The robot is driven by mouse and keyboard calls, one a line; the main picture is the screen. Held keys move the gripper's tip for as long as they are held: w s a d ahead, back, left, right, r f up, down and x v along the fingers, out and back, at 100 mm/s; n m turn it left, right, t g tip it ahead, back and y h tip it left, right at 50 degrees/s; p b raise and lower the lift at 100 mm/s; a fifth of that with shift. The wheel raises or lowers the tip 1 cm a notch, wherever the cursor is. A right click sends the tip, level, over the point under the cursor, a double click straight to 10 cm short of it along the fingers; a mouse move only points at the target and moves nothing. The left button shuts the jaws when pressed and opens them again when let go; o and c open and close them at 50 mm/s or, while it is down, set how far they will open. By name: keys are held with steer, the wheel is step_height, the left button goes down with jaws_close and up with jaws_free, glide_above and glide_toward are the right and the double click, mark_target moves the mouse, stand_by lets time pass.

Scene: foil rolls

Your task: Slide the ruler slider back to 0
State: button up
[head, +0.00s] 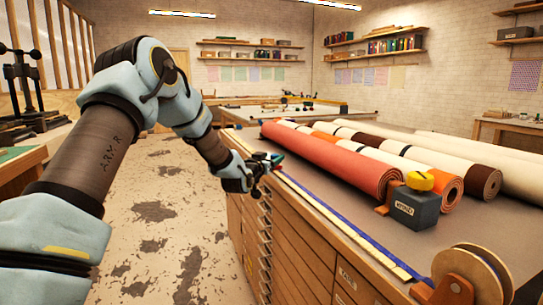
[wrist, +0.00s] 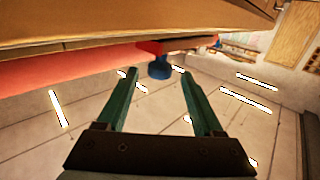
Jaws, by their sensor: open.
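The ruler (head: 345,218) is a long blue and pale strip along the aisle-side edge of the worktable. My gripper (head: 266,164) is at the far end of this strip, beside the table edge. In the wrist view my gripper (wrist: 153,74) is open, its two green fingers apart with nothing held between them. A small blue rounded piece (wrist: 160,67) shows just beyond the fingertips, below a red surface. I cannot tell whether it is the slider. I cannot make out the slider or the ruler's marks in the head view.
A red roll (head: 325,157) and several other rolls lie on the worktable (head: 480,235). A grey-blue box (head: 415,207) with a yellow top stands at the red roll's near end. A wooden spool holder (head: 470,275) is at the near corner. The aisle floor (head: 160,235) is clear.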

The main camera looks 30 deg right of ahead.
steer(key=shift+w+d, duration=0.15)
steer(key=shift+d, duration=0.1)
jaws_close()
stand_by(0.5)
stand_by(0.9)
